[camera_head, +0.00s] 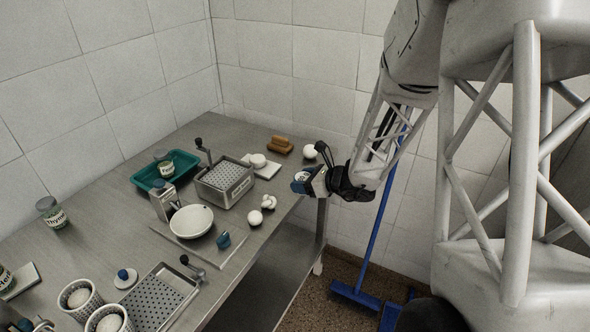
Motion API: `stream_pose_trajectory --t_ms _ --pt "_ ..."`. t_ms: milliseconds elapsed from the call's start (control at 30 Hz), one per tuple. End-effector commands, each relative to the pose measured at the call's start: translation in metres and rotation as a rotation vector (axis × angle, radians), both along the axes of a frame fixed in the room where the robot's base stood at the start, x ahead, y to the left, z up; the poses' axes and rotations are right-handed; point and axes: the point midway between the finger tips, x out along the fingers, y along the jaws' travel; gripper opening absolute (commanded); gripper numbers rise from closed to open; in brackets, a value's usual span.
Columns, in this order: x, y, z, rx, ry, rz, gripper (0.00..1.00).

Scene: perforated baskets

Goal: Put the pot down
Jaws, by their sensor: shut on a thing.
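My gripper (308,181) is at the end of the arm, just off the right edge of the metal table and above the table top's level as far as I can tell. It is shut on a small blue and white thing, which I take to be the pot (301,177). A pale round top shows on it. The pot is small in the view, and my gripper hides part of it.
The metal table (115,203) holds a green tray (147,178), a perforated basket (223,184), a white bowl (191,221), several white balls and jars. A perforated tray (160,300) and white cups stand at the front. A blue broom (369,245) leans nearby.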

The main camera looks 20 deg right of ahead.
Motion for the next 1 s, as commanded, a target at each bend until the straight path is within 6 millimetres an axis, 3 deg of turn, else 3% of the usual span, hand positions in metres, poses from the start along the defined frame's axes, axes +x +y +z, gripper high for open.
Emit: stream_pose_trajectory --t_ms 700,1000 --pt "0.099 -0.007 -0.010 0.000 0.000 0.001 0.37" --pt "0.120 -0.009 -0.011 0.000 0.000 0.000 0.37"
